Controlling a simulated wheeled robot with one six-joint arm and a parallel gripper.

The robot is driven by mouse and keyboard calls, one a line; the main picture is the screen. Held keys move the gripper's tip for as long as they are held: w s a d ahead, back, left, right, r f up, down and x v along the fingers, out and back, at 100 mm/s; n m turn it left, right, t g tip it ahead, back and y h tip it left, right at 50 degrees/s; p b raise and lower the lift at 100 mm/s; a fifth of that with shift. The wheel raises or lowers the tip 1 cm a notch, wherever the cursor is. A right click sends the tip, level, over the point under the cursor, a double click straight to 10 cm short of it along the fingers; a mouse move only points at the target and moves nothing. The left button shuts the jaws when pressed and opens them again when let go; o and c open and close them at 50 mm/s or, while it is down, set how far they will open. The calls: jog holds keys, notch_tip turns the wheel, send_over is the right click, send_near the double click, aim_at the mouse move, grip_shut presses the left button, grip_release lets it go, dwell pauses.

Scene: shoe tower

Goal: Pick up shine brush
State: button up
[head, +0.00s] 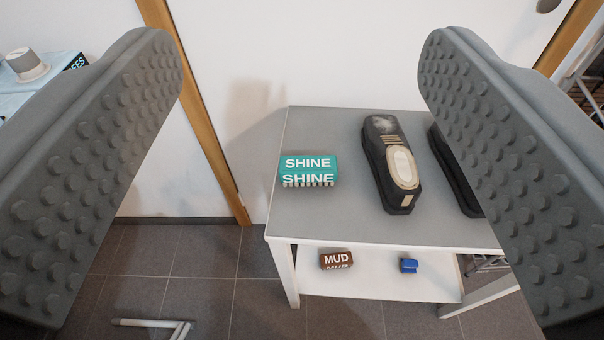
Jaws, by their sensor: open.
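The shine brush (308,170) is a small teal block with white "SHINE" lettering and pale bristles along its lower edge. It sits on the grey top of a small white-legged table (345,224), near the left edge. My gripper (300,150) is open, with its two grey studded fingers wide apart at the left and right of the picture. Nothing is between the fingers close up. The brush shows in the gap between them, farther away and touched by neither finger.
A black shoe (380,135) stands right of the brush. Another dark shoe (447,160) is partly hidden by the right finger. A brown "MUD" brush (336,260) and a blue item (408,265) lie on the lower shelf. A white wall (300,60) stands behind.

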jog(key=w+f+m+g, duration=0.3)
jog(key=w+m+g, duration=0.1)
jog(key=w, duration=0.4)
jog(key=m+g, duration=1.3)
jog(key=m, duration=0.1)
send_over(308, 163)
notch_tip(308, 163, down, 15)
jog(key=f, duration=1.2)
jog(key=shift+s, duration=0.2)
jog(key=shift+w+f, duration=0.2)
jog(key=shift+f, duration=2.55)
jog(key=c, duration=1.2)
notch_tip(308, 163, up, 10)
jog(key=shift+r, duration=0.1)
